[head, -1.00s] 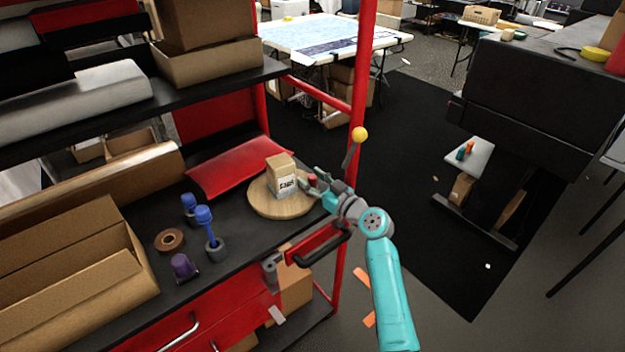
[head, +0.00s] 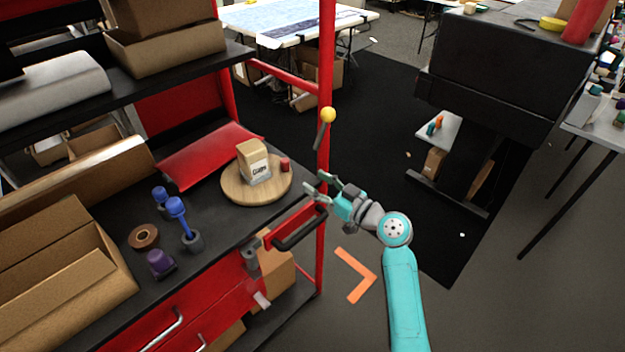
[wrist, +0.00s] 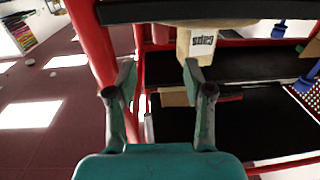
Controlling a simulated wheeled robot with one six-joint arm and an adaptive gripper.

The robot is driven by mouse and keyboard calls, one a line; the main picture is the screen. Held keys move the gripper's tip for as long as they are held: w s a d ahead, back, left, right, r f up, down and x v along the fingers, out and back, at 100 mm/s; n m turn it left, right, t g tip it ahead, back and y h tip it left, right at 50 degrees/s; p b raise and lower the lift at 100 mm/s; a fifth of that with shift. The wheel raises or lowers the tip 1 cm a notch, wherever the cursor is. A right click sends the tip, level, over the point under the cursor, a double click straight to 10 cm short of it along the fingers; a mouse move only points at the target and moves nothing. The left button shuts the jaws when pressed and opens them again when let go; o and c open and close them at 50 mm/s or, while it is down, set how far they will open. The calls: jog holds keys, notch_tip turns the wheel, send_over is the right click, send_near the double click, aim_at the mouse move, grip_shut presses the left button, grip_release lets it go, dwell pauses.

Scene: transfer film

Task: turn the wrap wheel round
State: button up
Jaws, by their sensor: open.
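The wrap wheel is a round wooden disc (head: 236,195) lying flat near the right end of the black bench top. A tan box with a printed label (head: 253,162) stands on it, and a small red knob (head: 285,165) stands upright by its right rim. My gripper (head: 314,183) is open and empty, right of the disc and apart from the knob, by the red post.
A red upright post (head: 327,70) with a yellow-ball lever (head: 328,115) stands close to my gripper. Blue-handled tools (head: 178,210), a tape roll (head: 144,237) and open cartons (head: 60,262) lie left.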

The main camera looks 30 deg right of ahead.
jog(key=shift+f, duration=0.1)
jog(key=c, duration=0.7)
jog(key=shift+s+a+f+m+h, duration=0.1)
jog(key=shift+a+f+m+h, duration=0.1)
jog(key=shift+m+h, duration=0.35)
grip_shut()
jog(key=m+t+h, duration=0.1)
jog(key=m+h, duration=0.5)
jog(key=m, duration=1.5)
send_near(287, 166)
jog(key=shift+m, duration=0.25)
jog(key=w, duration=0.7)
jog(key=shift+w+f, duration=0.1)
jog(key=shift+f, duration=0.05)
